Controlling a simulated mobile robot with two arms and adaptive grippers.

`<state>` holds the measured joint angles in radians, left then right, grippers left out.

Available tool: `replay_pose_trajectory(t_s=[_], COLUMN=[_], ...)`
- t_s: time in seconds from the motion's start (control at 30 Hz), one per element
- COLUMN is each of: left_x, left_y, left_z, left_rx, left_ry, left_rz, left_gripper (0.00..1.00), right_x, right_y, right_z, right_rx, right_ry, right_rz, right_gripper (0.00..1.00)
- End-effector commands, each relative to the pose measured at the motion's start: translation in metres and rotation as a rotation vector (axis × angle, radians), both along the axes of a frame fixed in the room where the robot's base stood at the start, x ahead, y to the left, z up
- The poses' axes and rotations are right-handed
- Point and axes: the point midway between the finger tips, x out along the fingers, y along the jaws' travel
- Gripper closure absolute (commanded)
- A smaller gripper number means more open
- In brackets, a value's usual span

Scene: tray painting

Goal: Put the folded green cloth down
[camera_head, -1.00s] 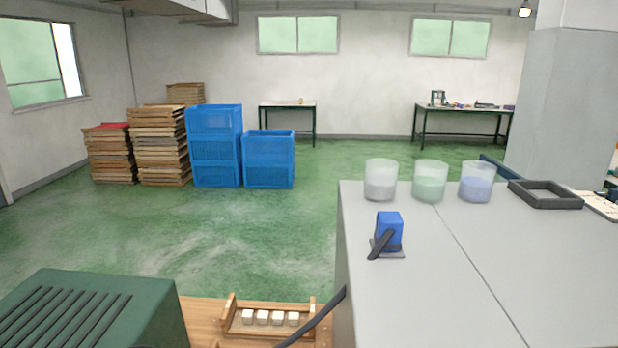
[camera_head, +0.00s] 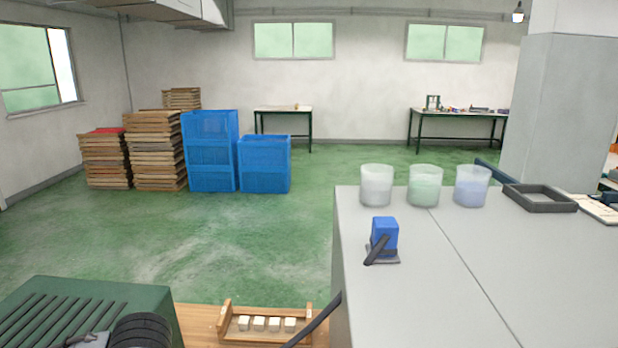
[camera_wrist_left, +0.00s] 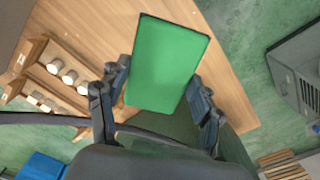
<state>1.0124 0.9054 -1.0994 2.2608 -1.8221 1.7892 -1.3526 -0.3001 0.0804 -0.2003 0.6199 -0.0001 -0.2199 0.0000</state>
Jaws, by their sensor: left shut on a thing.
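The folded green cloth (camera_wrist_left: 168,62) shows in the left wrist view as a flat green rectangle with a dark edge. My left gripper (camera_wrist_left: 158,84) is shut on it, with one finger along each side. Behind the cloth is a wooden tabletop (camera_wrist_left: 225,75); I cannot tell whether the cloth touches it. In the head view the cloth and the left fingers do not show. Part of my left arm shows at the bottom left there. My right gripper is in neither view.
A wooden rack (camera_head: 223,318) with several white blocks stands on the wooden table (camera_head: 195,320). A dark green slotted box (camera_head: 60,295) is at left. The grey counter (camera_head: 420,290) at right holds three cups, a blue object (camera_head: 385,232) and a dark frame (camera_head: 540,197).

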Motion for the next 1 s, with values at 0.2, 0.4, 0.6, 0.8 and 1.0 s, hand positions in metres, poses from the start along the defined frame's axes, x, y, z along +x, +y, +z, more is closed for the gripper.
replay_pose_trajectory(t_s=[0.2,0.4,0.6,0.8,1.0], left_x=[0.004,0.006,0.006,-0.002,-0.025], left_y=[-0.001,-0.002,-0.002,-0.017,-0.06], left_z=[0.008,0.012,0.012,-0.003,-0.032], left_rx=[0.001,0.002,0.002,0.004,0.008], left_ry=[-0.001,-0.001,-0.001,0.008,0.012], left_rz=[-0.354,-0.517,-0.546,-0.509,-0.367], left_gripper=[0.69,0.69,0.69,0.69,0.69], right_x=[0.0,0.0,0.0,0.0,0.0], right_y=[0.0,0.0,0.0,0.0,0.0], right_z=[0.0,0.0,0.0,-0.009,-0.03], right_rx=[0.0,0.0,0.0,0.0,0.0], right_ry=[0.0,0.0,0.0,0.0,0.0], right_rz=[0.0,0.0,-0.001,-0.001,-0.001], right_gripper=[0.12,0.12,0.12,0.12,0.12])
